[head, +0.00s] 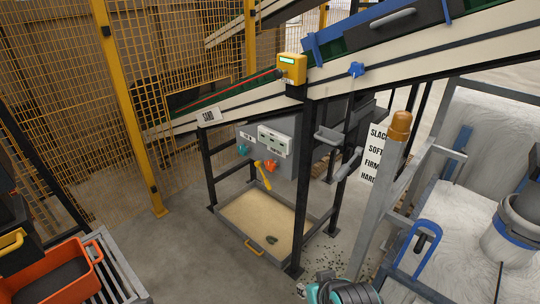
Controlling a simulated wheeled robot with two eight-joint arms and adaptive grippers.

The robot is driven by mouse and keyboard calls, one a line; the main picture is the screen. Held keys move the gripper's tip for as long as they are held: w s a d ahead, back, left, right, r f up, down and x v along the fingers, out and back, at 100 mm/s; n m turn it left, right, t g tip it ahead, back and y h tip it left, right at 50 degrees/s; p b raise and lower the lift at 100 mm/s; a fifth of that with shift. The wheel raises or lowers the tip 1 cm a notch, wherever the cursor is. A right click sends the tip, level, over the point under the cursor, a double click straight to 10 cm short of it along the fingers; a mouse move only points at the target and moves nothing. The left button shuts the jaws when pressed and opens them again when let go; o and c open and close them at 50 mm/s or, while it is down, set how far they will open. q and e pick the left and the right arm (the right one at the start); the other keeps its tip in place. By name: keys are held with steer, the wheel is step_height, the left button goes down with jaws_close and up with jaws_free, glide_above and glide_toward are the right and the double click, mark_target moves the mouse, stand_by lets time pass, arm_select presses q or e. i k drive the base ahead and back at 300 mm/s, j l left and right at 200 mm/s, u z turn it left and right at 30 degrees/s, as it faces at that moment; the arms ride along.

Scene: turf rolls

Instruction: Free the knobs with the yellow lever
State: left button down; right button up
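A yellow lever (263,176) hangs at a tilt at the lower front of a grey control box (284,131) under the conveyor. An orange knob (271,165) is just right of the lever; I cannot tell whether they touch. A teal knob (243,150) is on the left part of the box. A blue star-shaped knob (356,69) sits on the conveyor's side rail, higher and to the right. White labels on the box are too small to read.
A sand-filled tray (247,205) lies on the floor between black frame legs below the box. Yellow mesh fencing (115,95) stands left. An orange crate (92,270) is bottom left. A post with an orange beacon (400,125) stands right. Bare floor lies left of the tray.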

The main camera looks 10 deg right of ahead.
mark_target(265, 178)
steer(key=i+j+z, duration=0.15)
steer(key=i+z, duration=0.15)
steer(key=i, duration=0.25)
steer(key=i+j+z, duration=0.3)
steer(key=i, duration=0.2)
